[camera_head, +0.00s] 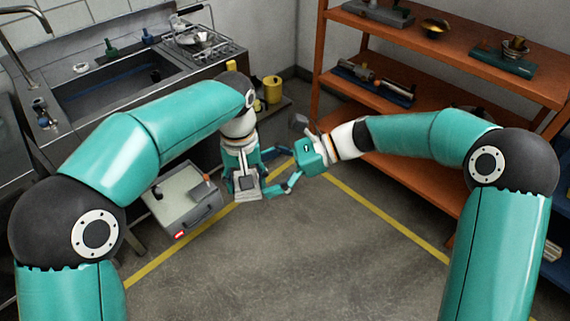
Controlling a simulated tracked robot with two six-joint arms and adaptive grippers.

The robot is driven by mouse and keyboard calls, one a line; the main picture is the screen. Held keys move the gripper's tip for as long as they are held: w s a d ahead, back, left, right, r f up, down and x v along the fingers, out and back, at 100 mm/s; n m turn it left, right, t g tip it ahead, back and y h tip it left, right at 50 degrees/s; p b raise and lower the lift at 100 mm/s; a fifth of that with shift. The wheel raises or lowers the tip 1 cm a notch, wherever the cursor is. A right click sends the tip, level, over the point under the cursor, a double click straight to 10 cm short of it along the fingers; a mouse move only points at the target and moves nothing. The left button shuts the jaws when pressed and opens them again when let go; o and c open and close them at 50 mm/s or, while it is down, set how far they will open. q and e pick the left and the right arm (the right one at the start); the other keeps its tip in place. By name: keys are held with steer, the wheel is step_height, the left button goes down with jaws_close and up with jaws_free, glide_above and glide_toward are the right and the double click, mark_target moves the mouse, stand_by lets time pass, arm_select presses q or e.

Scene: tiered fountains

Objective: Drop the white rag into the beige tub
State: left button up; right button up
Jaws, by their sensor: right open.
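I cannot make out a white rag or a beige tub for certain in the head view. My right gripper (272,173) is near the middle of the picture, pointing left. Its teal fingers are spread apart and nothing shows between them. My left gripper (244,187) hangs just left of it, close to the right fingertips, pointing down. Its fingers are seen from above and behind, so their opening and anything beneath them are hidden.
A grey-beige case (183,205) with a red label stands on the floor left of the grippers. A sink counter (120,85) is at back left, with yellow containers (272,89) beside it. An orange shelf (450,55) stands at right. The front floor is clear.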

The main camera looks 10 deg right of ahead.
steer(key=x, duration=0.6)
steer(key=shift+d, duration=0.1)
steer(key=shift+s, duration=0.1)
steer(key=c, duration=1.2)
arm_select(q)
steer(key=o, duration=1.4)
steer(key=shift+o, duration=0.3)
steer(key=shift+d+r, duration=0.1)
steer(key=shift+r, duration=0.05)
